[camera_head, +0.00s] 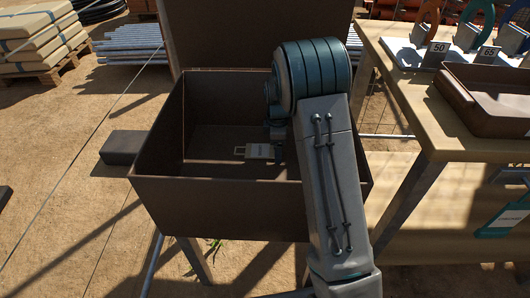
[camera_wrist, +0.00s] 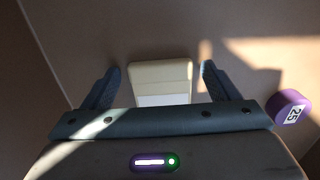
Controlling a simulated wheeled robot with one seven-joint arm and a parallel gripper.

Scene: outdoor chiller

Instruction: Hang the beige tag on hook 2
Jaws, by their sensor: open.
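The beige tag (camera_head: 260,151) lies on the floor of an open brown box (camera_head: 222,193), a little left of my gripper. In the wrist view the beige tag (camera_wrist: 161,76) is flat and lies between the two dark fingers of my gripper (camera_wrist: 160,70), with a paler strip at its near end. The fingers are open and apart from it on both sides. Part of the tag's near end is hidden by my gripper body. In the head view my arm covers most of my gripper. I cannot make out hook 2 in either view.
A purple piece marked 25 (camera_wrist: 290,107) sits right of my gripper in the wrist view. The box walls stand close around my arm. A wooden bench (camera_head: 433,142) with a brown tray (camera_head: 490,102) and number plates stands at the right.

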